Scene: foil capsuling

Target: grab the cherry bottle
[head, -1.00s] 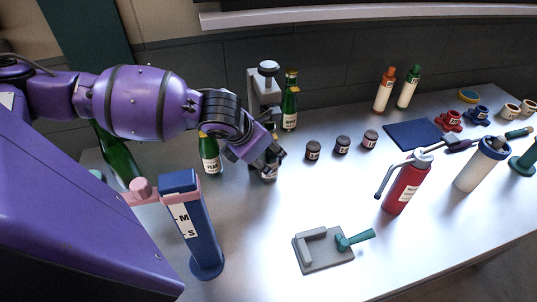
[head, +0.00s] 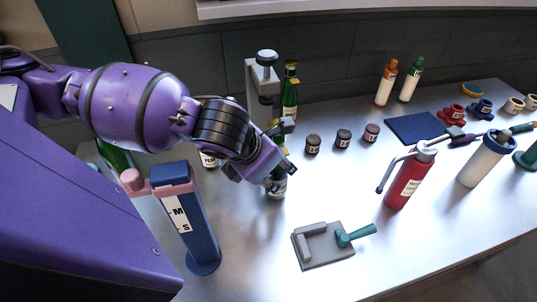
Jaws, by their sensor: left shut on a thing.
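My left gripper (head: 279,166) is shut on a green bottle (head: 277,188). The label is too small and covered to read, so I cannot tell the flavour. A bottle labelled PEAR (head: 209,160) stands to the left, partly hidden by my arm. Another green bottle (head: 290,98) stands behind, beside a grey press-like stand (head: 264,80).
Several small dark jars (head: 343,138) stand right of the held bottle. A grey plate with a teal lever (head: 325,246) lies in front. A red canister (head: 409,180) and a blue mat (head: 416,128) are to the right. A blue upright holder (head: 188,220) stands front left.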

